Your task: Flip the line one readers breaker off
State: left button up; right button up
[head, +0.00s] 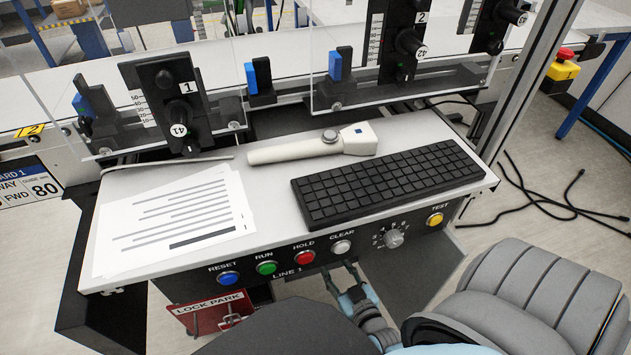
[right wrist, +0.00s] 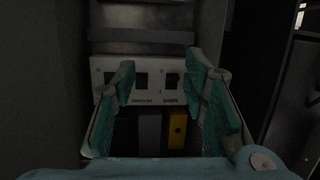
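In the right wrist view, a pale breaker panel (right wrist: 153,72) with dark square switch openings stands ahead in dim light. Small labels run below the openings. In the head view the right gripper (head: 343,280) is below the LINE 1 console's front edge. My left gripper is out of view.
The console (head: 270,218) holds a keyboard (head: 385,180), papers (head: 180,222) and a white handheld scanner (head: 310,147). Buttons line its front. A red LOCK PARK plate (head: 213,312) hangs below. Grey walls flank the panel, and a yellow part (right wrist: 177,130) sits beneath it.

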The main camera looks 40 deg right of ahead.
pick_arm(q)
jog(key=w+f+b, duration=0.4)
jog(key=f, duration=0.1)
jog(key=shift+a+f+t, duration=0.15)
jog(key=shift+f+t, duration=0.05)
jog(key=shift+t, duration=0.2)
pick_arm(e)
jog(key=w+d+r+t+h, duration=0.1)
jog(key=w+d+r, duration=0.1)
jog(key=w, duration=0.5)
jog(key=w+d+r+m+t+h, duration=0.1)
jog(key=w+d+r, duration=0.2)
jog(key=w+d, duration=0.2)
jog(key=w, duration=0.3)
jog(key=shift+w+m, duration=0.2)
jog(key=shift+m, duration=0.1)
jog(key=shift+r, duration=0.1)
grip_shut()
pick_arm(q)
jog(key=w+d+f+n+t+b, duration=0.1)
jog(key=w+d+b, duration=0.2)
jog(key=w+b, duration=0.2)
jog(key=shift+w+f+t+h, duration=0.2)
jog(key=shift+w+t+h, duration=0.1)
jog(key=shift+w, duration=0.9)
pick_arm(e)
jog(key=shift+f+t+h, duration=0.45)
jog(key=shift+t+h, duration=0.15)
jog(key=shift+t, duration=0.6)
